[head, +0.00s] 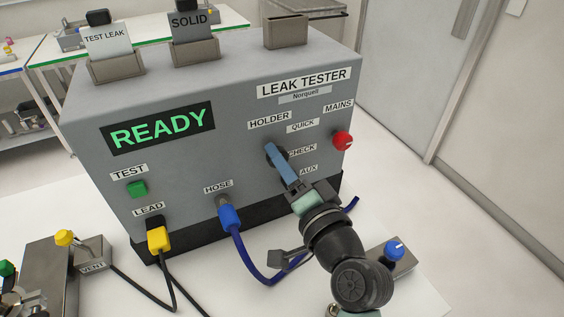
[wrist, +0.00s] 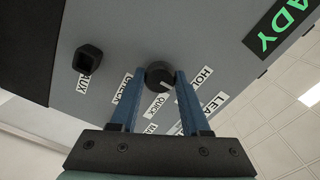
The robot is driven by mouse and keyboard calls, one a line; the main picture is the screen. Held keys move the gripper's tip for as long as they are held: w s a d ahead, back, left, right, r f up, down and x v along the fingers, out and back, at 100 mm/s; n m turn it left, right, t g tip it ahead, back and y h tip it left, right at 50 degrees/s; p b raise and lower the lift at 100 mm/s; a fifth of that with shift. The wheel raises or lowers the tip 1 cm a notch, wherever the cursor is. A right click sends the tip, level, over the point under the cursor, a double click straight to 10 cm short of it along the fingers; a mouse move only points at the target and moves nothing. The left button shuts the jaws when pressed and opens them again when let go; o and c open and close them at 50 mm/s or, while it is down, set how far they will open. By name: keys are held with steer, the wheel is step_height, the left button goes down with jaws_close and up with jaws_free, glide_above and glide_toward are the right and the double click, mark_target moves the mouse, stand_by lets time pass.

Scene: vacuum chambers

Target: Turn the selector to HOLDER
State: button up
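The selector is a round black knob (wrist: 158,74) on the grey front panel of the leak tester (head: 100,105). In the wrist view a pale mark on the knob points roughly toward the QUICK and HOLDER labels; its exact setting is unclear. The HOLDER label (head: 269,119) is at the knob's upper left in the head view, with QUICK (head: 302,126) and CHECK (head: 302,150) to its right. My gripper (wrist: 160,70) has its blue fingers on either side of the knob. I cannot tell whether they press on it.
A red MAINS knob (head: 342,140) is right of the labels. A blue hose plug (head: 229,214) and a yellow lead plug (head: 158,238) are lower left. A black AUX socket (wrist: 88,59) shows in the wrist view. A box with a blue knob (head: 393,251) stands near my arm.

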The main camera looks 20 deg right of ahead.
steer(key=o, duration=0.5)
steer(key=shift+c, duration=0.2)
steer(key=s+b, duration=0.2)
steer(key=s, duration=1.1)
steer(key=shift+d+b, duration=0.25)
steer(key=shift+b, duration=0.05)
steer(key=w+a+r+n+t+p, duration=0.1)
steer(key=w+a+r+n, duration=0.2)
steer(key=r, duration=0.5)
steer(key=w+a+r+n+t+p, duration=0.2)
steer(key=a+r, duration=0.1)
steer(key=r, duration=0.5)
steer(key=w+a+r+n+t+p, duration=0.1)
steer(key=w+a+r+n, duration=0.2)
steer(key=r, duration=0.5)
steer(key=s+a+r+n+t+p, duration=0.1)
steer(key=s+a+r+n+t, duration=0.1)
steer(key=r, duration=0.7)
steer(key=s+a+r+n+t+p, duration=0.1)
steer(key=s+a+r+n+t, duration=0.1)
steer(key=a+r, duration=0.4)
step_height(320, 180, up, 3)
steer(key=s+t, duration=0.1)
steer(key=s, duration=0.1)
steer(key=shift+s+h, duration=0.3)
steer(key=shift+s, duration=0.05)
